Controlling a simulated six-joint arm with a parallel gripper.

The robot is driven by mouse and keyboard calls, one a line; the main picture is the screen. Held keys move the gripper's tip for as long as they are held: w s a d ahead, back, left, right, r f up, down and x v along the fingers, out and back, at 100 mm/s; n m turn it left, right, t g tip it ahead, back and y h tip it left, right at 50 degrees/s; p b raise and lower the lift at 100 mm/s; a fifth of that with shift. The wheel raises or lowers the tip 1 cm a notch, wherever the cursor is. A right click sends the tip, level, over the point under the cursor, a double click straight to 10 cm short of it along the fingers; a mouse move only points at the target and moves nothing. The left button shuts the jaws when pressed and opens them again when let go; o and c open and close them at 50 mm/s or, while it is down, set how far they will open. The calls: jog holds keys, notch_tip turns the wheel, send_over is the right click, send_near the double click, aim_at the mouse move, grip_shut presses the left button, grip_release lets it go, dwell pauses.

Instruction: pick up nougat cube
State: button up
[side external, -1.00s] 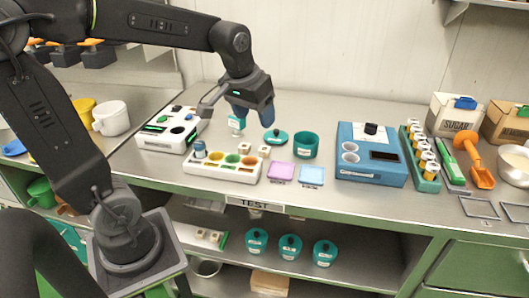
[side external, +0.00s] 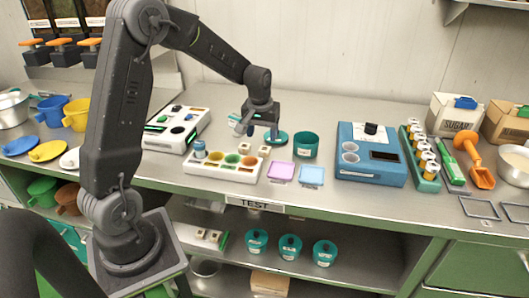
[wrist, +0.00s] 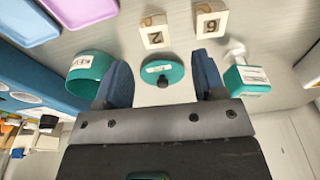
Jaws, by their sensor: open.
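Two small cream-white cubes stand side by side on the steel bench. One cube (wrist: 155,32) carries a mark like a Z or N, the other (wrist: 210,20) a mark like a 6 or 9. In the side view they are the right cube (side external: 264,150) and the left cube (side external: 246,147), just behind the tray of coloured wells. My gripper (side external: 262,132) points down above the bench, behind the cubes. In the wrist view my gripper (wrist: 162,78) has its blue fingers wide apart with nothing held between them. Both cubes lie beyond the fingertips.
A teal lid (wrist: 163,73) with a dark knob lies between the fingers in the wrist view. A teal pot (side external: 306,144) and a teal-and-white bottle (wrist: 246,78) flank it. The white well tray (side external: 223,166), pink pad (side external: 281,172) and blue device (side external: 371,154) are nearby.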

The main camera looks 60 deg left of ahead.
aim_at(264, 148)
jog(key=shift+w+f, duration=0.2)
jog(key=shift+f, duration=1.25)
jog(key=shift+w+f, duration=0.2)
jog(key=shift+f, duration=1.25)
jog(key=shift+c, duration=0.4)
jog(key=c, duration=0.9)
